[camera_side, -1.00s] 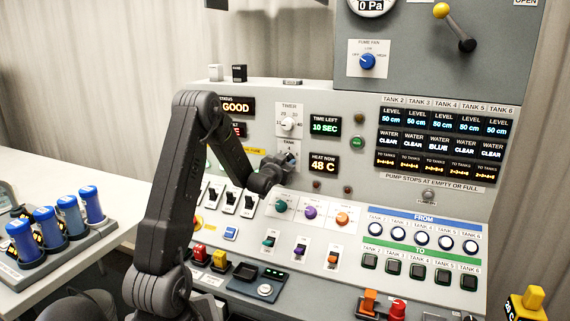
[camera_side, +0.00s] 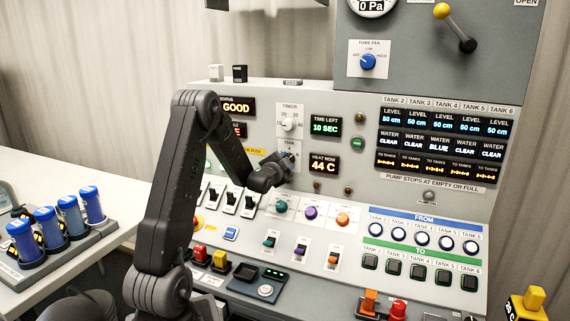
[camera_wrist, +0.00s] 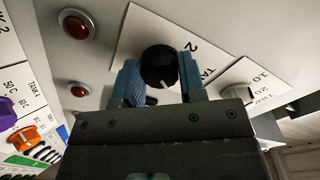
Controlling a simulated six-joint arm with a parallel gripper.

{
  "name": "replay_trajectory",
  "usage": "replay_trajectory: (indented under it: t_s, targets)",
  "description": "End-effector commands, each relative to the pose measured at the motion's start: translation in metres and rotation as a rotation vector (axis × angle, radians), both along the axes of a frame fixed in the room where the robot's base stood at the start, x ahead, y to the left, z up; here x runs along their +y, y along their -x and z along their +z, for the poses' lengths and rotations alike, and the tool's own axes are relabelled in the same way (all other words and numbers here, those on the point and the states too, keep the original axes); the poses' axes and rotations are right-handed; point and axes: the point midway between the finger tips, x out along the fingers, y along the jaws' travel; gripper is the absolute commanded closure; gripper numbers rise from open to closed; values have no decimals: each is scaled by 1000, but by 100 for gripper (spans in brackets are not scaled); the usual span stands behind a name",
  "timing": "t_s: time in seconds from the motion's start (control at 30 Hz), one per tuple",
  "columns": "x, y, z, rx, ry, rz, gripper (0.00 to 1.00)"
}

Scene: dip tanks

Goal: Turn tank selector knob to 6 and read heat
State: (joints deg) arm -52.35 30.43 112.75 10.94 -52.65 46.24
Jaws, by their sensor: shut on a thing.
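The tank selector knob (camera_wrist: 158,67) is round and black with a white pointer line, seen in the wrist view. My gripper (camera_wrist: 160,78) is shut on it, with one blue finger pad on each side. In that view the pointer slants toward the lower right, and a "2" shows on the label plate beside the knob; the other numbers are hidden or unclear. In the side view my gripper (camera_side: 287,160) is at the panel below the TANK label (camera_side: 289,143) and hides the knob. The HEAT NOW display (camera_side: 323,164) reads 44 C.
The timer knob (camera_side: 288,124) is just above my gripper, and the TIME LEFT display (camera_side: 325,126) reads 10 SEC. Green, purple and orange knobs (camera_side: 310,212) sit below on the sloped panel. Two red-brown lamps (camera_wrist: 77,25) are near the knob.

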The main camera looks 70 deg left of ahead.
Motion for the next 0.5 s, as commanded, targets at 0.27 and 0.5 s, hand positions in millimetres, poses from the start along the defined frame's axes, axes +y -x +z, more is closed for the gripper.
replay_trajectory:
  t_s: [0.27, 0.5]
  targets:
    - [0, 0, 1, 156, -156, 0, 86]
    - [0, 0, 1, 242, -241, -1, 86]
